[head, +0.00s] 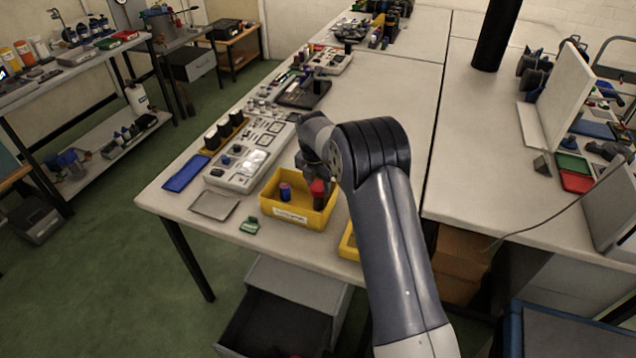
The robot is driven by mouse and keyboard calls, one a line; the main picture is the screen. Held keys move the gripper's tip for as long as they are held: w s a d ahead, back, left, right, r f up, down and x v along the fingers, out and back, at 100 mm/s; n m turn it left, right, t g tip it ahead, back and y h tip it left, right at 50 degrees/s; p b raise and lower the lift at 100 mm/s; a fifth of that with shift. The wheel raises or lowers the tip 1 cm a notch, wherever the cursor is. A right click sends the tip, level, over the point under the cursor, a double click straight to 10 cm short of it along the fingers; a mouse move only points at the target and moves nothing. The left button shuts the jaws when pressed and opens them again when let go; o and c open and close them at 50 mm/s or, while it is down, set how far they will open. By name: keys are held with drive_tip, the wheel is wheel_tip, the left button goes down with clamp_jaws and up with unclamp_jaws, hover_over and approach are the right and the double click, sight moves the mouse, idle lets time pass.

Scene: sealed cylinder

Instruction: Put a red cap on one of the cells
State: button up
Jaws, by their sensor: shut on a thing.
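My gripper (314,178) is small and partly hidden behind my arm, over the right part of a yellow bin (292,217). It appears shut on a red cap (318,188). A dark shape shows just below the red cap; I cannot tell whether it is a separate thing. A blue and purple piece (285,191) stands in the bin to the left. Several dark upright cylinders, which look like the cells (212,141), stand in a yellow holder (240,129) at the table's left edge.
A grey-white panel with small parts (236,178) lies between holder and bin. A blue tray (186,173), a grey plate (214,205) and a green piece (249,225) lie near the front edge. A second yellow bin (348,244) is partly behind my arm. A black post (495,35) stands farther right.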

sight(320, 184)
drive_tip(key=shift+f+b, duration=0.75)
drive_tip(key=shift+f, duration=0.65)
idle(0.9)
idle(0.4)
drive_tip(key=o, duration=1.5)
drive_tip(key=shift+r, duration=0.1)
drive_tip(key=shift+r+p, duration=2.25)
drive_tip(key=shift+r, duration=1.2)
drive_tip(key=shift+r, duration=0.1)
